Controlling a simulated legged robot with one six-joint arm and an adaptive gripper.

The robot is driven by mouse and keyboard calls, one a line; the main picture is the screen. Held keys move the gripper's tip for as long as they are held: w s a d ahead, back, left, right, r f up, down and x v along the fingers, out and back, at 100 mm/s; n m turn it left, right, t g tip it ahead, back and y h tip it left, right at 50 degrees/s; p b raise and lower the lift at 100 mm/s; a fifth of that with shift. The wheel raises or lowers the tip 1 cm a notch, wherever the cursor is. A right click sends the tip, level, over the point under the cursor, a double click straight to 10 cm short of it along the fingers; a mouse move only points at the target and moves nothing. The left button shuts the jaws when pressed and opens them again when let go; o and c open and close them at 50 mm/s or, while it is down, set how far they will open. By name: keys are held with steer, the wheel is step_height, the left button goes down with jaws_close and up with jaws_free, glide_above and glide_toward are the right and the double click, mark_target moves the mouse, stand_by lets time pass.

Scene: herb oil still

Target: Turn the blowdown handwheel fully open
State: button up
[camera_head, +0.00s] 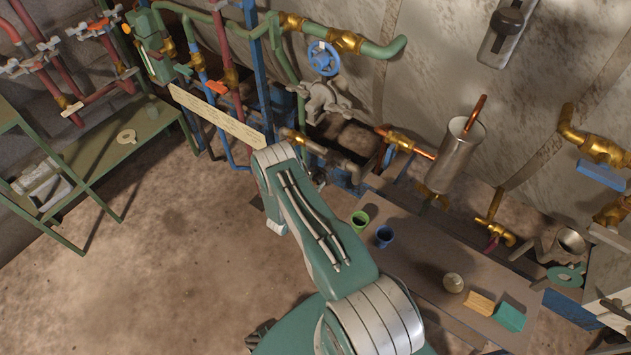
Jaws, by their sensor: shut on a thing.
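One blue handwheel (323,58) faces me on the upper pipework, under a brass fitting. My arm reaches up from the bottom of the view and bends just left of the lower pipework. My gripper is hidden behind my own arm, so its fingers and anything in them do not show.
A metal cylinder (454,156) stands right of the lower wheel. Green shelving (130,141) stands left. The floor (170,260) left of my arm is clear.

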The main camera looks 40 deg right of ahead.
steer(key=n, duration=0.4)
steer(key=shift+f+n, duration=0.15)
steer(key=shift+n, duration=0.25)
steer(key=n, duration=0.3)
steer(key=shift+n, duration=0.3)
steer(key=n, duration=0.4)
steer(key=shift+n, duration=0.3)
steer(key=n, duration=0.4)
steer(key=shift+n, duration=0.3)
steer(key=n, duration=1.2)
steer(key=shift+n, duration=2.1)
steer(key=shift+s, duration=0.1)
